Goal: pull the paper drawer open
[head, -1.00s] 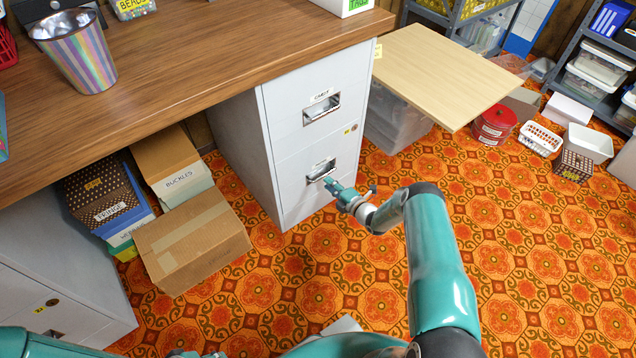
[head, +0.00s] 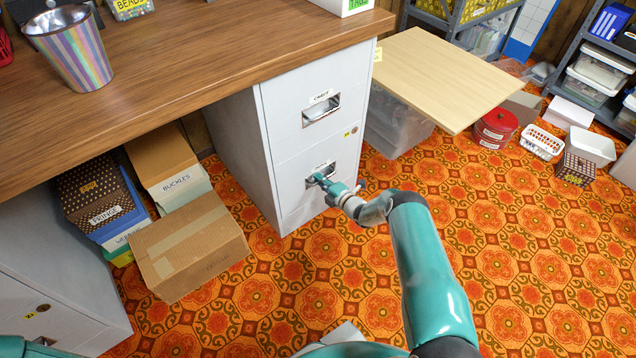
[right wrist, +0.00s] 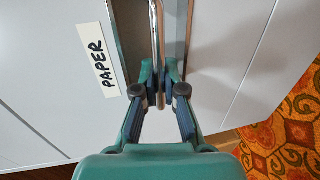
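The paper drawer (head: 335,203) is the lower drawer of the light grey filing cabinet under the bench's right end. Its front looks flush with the cabinet in the head view. The PAPER label (right wrist: 99,60) shows beside the recess in the right wrist view. My right gripper (head: 318,179) is at this drawer's metal handle (head: 321,171). In the right wrist view the handle bar (right wrist: 157,30) runs between the two fingertips, which are closed in on it from both sides. My left gripper is not in view.
The upper drawer (head: 300,108) is shut. A cardboard box (head: 190,247) sits on the floor left of the cabinet. A pale board (head: 445,75) on a clear bin stands right of it. The patterned floor (head: 480,240) in front is clear.

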